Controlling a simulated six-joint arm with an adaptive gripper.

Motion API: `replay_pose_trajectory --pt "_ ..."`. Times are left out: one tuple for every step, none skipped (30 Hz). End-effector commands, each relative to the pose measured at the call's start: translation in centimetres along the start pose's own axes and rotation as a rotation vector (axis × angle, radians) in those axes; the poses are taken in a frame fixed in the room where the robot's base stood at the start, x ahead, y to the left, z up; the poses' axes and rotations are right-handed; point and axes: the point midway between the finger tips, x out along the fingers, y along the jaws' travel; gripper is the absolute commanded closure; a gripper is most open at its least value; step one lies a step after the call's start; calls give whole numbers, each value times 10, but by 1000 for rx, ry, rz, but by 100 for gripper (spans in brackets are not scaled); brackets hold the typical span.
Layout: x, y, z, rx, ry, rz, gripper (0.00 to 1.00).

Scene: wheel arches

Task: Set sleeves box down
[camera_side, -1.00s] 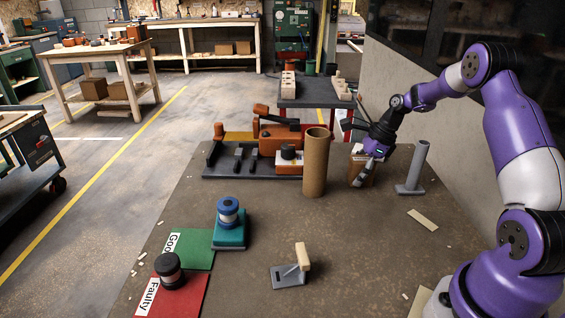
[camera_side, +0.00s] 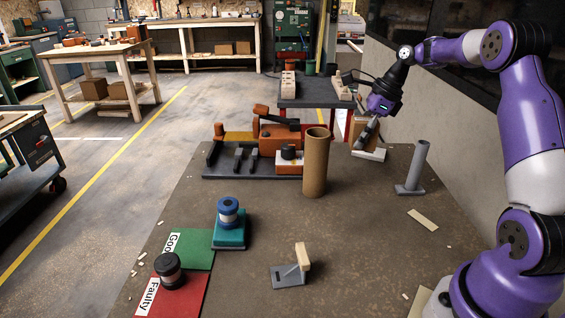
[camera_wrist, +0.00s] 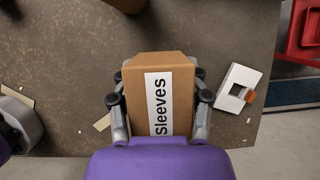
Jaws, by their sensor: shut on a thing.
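The sleeves box (camera_wrist: 155,75) is a brown carton with a white label reading "Sleeves". In the wrist view it sits between the two fingers of my gripper (camera_wrist: 158,100), which press on its left and right sides. In the side view my gripper (camera_side: 367,133) points down near the far right edge of the brown worktable (camera_side: 350,240). Only a small part of the box (camera_side: 356,127) shows there, beside the fingers. The box's underside is hidden, so I cannot tell its exact height above the table.
A white piece with a square opening (camera_wrist: 238,88) lies right of the box; it also shows below my gripper in the side view (camera_side: 369,154). A tall cardboard tube (camera_side: 316,165) and a grey post on a base (camera_side: 414,170) stand nearby. A red cart (camera_wrist: 302,35) is beyond the edge.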

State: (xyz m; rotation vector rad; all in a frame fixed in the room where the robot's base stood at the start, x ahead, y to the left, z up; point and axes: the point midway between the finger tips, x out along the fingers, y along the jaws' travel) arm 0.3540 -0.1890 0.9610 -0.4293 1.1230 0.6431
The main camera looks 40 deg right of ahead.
Motion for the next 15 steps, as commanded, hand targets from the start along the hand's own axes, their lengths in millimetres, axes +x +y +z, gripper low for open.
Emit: replay_pose_trajectory --pt "-9 2 13 34 -1 -23 88" --pt "-14 5 20 69 -1 -38 88" --pt "-21 9 30 121 -1 -61 88" --pt "-26 12 37 163 -2 -79 88" --pt "-32 16 44 207 -3 -97 88" --pt "-38 23 51 259 -3 -119 88" --pt "-41 28 57 293 -3 -132 88" --pt "-44 34 62 322 -3 -144 88" --pt "-45 43 69 351 -2 -155 88" --pt "-45 52 75 366 -2 -159 88" --pt "-43 62 82 372 -2 -162 88" --pt "-38 76 91 372 -1 -160 88" --pt "-34 86 97 364 0 -156 88" --pt "-29 96 103 352 0 -152 88" --pt "-22 110 110 332 0 -143 88"
